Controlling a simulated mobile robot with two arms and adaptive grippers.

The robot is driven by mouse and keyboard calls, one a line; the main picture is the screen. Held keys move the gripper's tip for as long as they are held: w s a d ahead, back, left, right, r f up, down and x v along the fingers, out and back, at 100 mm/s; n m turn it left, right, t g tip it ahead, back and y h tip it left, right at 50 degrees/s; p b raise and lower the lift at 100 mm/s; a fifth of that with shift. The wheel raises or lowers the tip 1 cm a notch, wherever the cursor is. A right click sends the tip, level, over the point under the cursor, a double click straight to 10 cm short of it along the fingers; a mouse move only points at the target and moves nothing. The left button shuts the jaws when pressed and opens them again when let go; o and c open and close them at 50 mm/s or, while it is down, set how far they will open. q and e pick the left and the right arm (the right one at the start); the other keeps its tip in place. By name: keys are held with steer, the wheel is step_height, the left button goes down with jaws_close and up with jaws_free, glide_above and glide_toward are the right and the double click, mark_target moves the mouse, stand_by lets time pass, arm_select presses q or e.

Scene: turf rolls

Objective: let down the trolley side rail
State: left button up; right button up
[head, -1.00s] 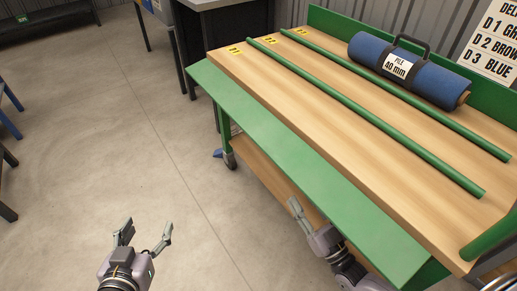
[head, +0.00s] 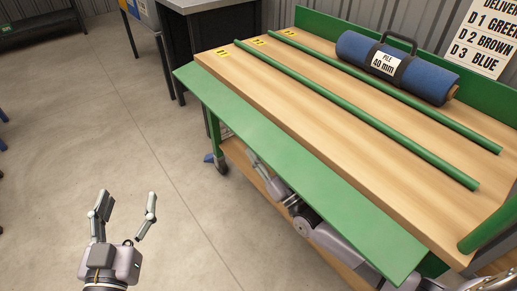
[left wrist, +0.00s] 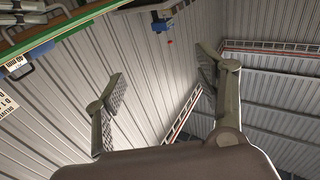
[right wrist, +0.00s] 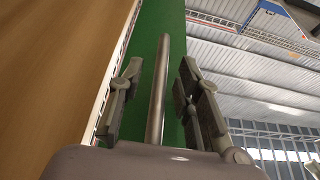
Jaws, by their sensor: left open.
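The trolley (head: 400,160) has a wooden deck. A long green side rail panel (head: 290,180) runs along its near edge, projecting outward from the deck's side; its exact tilt is hard to judge. My right gripper (head: 265,175) is beside and partly behind the panel's outer edge. In the right wrist view, my right gripper (right wrist: 160,75) is open, with a grey metal bar (right wrist: 157,95) between its fingers and gaps on both sides. The green panel (right wrist: 150,30) shows behind the bar. My left gripper (head: 127,205) is open and empty over the floor, left of the trolley.
Two green bars (head: 350,110) and a blue turf roll (head: 390,68) with a black handle lie on the deck. A lower wooden shelf (head: 240,160) is under the panel. A grey bench (head: 195,5) stands behind. The floor (head: 90,130) at left is clear.

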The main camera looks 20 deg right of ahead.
steer(key=shift+w+a+r, duration=0.2)
steer(key=shift+w+r, duration=0.05)
steer(key=shift+w, duration=0.3)
steer(key=shift+c, duration=0.5)
jaws_close()
